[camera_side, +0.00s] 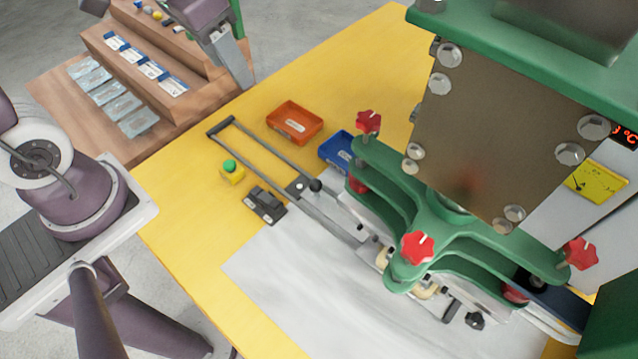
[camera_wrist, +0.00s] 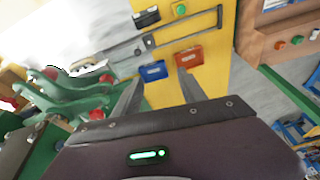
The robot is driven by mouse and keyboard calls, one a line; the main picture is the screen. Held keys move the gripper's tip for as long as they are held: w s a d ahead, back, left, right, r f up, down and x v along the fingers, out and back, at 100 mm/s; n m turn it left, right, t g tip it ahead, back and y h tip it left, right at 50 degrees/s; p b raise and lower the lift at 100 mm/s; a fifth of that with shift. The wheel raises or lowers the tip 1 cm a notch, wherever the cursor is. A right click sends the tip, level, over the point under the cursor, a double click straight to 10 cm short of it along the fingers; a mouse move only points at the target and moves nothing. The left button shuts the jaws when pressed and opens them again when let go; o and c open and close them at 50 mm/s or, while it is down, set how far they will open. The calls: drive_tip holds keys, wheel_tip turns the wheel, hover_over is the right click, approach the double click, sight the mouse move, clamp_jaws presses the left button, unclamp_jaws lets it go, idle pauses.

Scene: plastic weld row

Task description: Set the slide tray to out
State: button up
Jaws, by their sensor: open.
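The slide tray's rail frame (camera_side: 262,147) lies on the yellow table, with its crossbar at the far left end. A black knob (camera_side: 316,185) stands on the rail. The rails run under the green press head (camera_side: 440,215), which hides much of the tray body. In the wrist view the rails (camera_wrist: 185,33) end in a crossbar at the upper right. My gripper (camera_wrist: 160,75) is open and empty, with its fingers pointing toward the bins. In the side view one grey finger (camera_side: 232,60) shows at the top, above the wooden steps and away from the rails.
An orange bin (camera_side: 295,122) and a blue bin (camera_side: 337,149) stand beside the rails. A yellow box with a green button (camera_side: 231,171) and a black device (camera_side: 264,205) sit on the other side. Wooden steps (camera_side: 140,75) hold cards and packets. Red knobs (camera_side: 417,247) top the press.

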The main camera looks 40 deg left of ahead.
drive_tip(key=w+d+f+g, duration=0.2)
drive_tip(key=w+d+f, duration=0.1)
drive_tip(key=w+f, duration=0.55)
drive_tip(key=m+h, duration=0.1)
approach(315, 180)
drive_tip(key=shift+g+h, duration=0.6)
drive_tip(key=shift+g, duration=0.3)
drive_tip(key=f, duration=0.6)
drive_tip(key=w+d+f, duration=0.1)
drive_tip(key=f, duration=0.2)
drive_tip(key=shift+w+f, duration=0.1)
drive_tip(key=shift+f, duration=0.2)
clamp_jaws()
